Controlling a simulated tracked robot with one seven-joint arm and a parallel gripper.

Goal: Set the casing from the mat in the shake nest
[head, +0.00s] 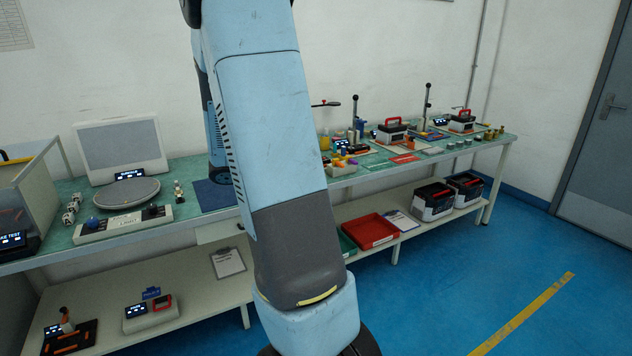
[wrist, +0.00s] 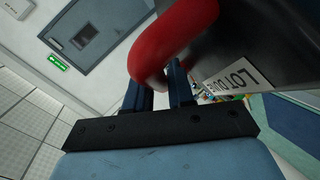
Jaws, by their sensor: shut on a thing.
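My gripper (wrist: 161,88) is shut on the red handle (wrist: 172,45) of a large dark body (wrist: 255,45) in the wrist view. This body looks like the casing. It bears a white label (wrist: 238,76) with partly readable lettering. Its far side is out of frame. In the head view my arm rises across the middle and its gripper is out of sight. A display (head: 12,240) ending in "TEST" stands before a clear-walled enclosure (head: 40,192) at the left edge. I cannot tell whether the shake nest is there.
A round grey turntable (head: 127,193) and a small blue mat (head: 213,194) are on the left bench. Red-handled cases (head: 393,131) and small parts crowd the right bench. A red tray (head: 371,231) and dark boxes (head: 432,200) stand below.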

